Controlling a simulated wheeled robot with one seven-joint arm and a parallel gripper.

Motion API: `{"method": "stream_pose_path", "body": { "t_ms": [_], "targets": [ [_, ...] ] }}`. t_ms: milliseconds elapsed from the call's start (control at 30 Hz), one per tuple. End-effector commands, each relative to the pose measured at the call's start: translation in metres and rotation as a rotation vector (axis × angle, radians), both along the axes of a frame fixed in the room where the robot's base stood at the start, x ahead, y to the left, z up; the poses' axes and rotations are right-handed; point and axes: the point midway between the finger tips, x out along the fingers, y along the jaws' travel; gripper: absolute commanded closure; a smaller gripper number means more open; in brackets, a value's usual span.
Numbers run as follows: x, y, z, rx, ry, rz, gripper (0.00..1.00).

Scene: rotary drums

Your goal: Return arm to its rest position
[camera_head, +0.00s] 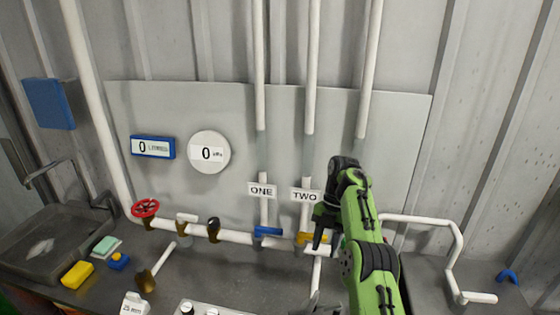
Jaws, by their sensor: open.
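My green and black arm (370,240) rises from the bottom right and bends over at the top. My gripper (322,238) is dark, points down and is open. It is close in front of the yellow valve handle (305,238) under the TWO label (305,196). I cannot tell whether it touches the handle or the pipe. Nothing shows between its fingers. My arm hides part of the pipework behind it.
A white pipe along the wall carries a red wheel (145,208), a white handle (187,217), a black knob (213,224) and a blue handle (268,231). A sink (50,240) is at left, with a sponge (77,274) nearby. A bent white pipe (455,250) stands right of my arm.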

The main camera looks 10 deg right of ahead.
Motion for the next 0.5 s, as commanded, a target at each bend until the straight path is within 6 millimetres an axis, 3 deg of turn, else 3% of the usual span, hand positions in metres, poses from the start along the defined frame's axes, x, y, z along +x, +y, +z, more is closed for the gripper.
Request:
{"method": "stream_pose_path", "body": {
  "t_ms": [133, 267, 400, 500],
  "targets": [
    [-0.012, 0.023, 0.053, -0.131, -0.052, -0.263, 0.57],
    [-0.045, 0.04, 0.093, -0.236, -0.11, -0.603, 0.57],
    [-0.099, 0.05, 0.12, -0.288, -0.173, -0.997, 0.57],
    [-0.146, 0.051, 0.126, -0.282, -0.21, -1.294, 0.57]
  ]
}}
